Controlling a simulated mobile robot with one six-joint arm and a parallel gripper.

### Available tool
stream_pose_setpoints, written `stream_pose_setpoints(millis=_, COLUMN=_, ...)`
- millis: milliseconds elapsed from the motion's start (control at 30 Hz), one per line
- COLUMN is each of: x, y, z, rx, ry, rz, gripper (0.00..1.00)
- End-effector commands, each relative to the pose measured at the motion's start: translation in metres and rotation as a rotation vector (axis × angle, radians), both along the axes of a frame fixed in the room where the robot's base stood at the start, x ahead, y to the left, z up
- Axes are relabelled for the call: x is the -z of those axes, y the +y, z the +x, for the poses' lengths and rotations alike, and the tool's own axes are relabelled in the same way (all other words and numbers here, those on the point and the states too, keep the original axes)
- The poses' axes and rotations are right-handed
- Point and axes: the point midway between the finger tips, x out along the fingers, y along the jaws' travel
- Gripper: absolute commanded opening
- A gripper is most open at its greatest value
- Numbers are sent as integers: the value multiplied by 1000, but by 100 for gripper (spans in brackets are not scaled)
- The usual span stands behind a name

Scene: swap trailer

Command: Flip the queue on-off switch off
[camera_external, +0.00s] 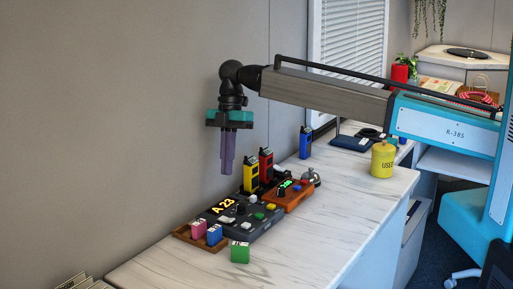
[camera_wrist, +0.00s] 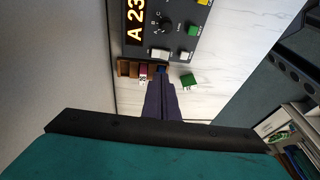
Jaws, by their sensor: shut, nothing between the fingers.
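The grey queue console (camera_external: 246,230) lies on the marble counter against the wall, its display lit with "A 23" in orange. In the wrist view the console (camera_wrist: 176,42) shows a black knob (camera_wrist: 164,25), a green button (camera_wrist: 194,30) and two pale switches at its near edge, one left (camera_wrist: 158,55) and one right (camera_wrist: 190,56). Which one is the on-off switch I cannot tell; its label is unreadable. My gripper (camera_external: 227,173) points down, shut and empty, clearly above the console. In the wrist view its purple fingers (camera_wrist: 160,82) cover part of the tray below the console.
A wooden tray (camera_external: 184,234) holds a pink block (camera_external: 198,229) and a blue block (camera_external: 214,235). A green block (camera_external: 240,252) stands on the counter. An orange-brown device (camera_external: 291,197), yellow (camera_external: 250,174), red (camera_external: 266,166) and blue radios (camera_external: 306,143) stand beyond. The front counter is clear.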

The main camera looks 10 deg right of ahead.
Motion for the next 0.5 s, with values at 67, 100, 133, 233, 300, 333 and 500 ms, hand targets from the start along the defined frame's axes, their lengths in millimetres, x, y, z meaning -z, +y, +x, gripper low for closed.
stream_pose_setpoints(millis=67, x=8, y=0, z=-4, rx=-1, ry=1, rz=-2, gripper=0)
stream_pose_setpoints(millis=100, x=12, y=1, z=-5, rx=-1, ry=1, rz=-3, gripper=0)
stream_pose_setpoints(millis=133, x=16, y=1, z=-6, rx=-1, ry=1, rz=-2, gripper=0)
stream_pose_setpoints(millis=233, x=27, y=2, z=-10, rx=-1, ry=1, rz=-2, gripper=0)
stream_pose_setpoints(millis=300, x=36, y=4, z=-12, rx=-1, ry=1, rz=-2, gripper=0)
stream_pose_setpoints(millis=333, x=39, y=4, z=-13, rx=0, ry=1, rz=-1, gripper=0)
stream_pose_setpoints(millis=500, x=59, y=7, z=-19, rx=-1, ry=1, rz=-2, gripper=0)
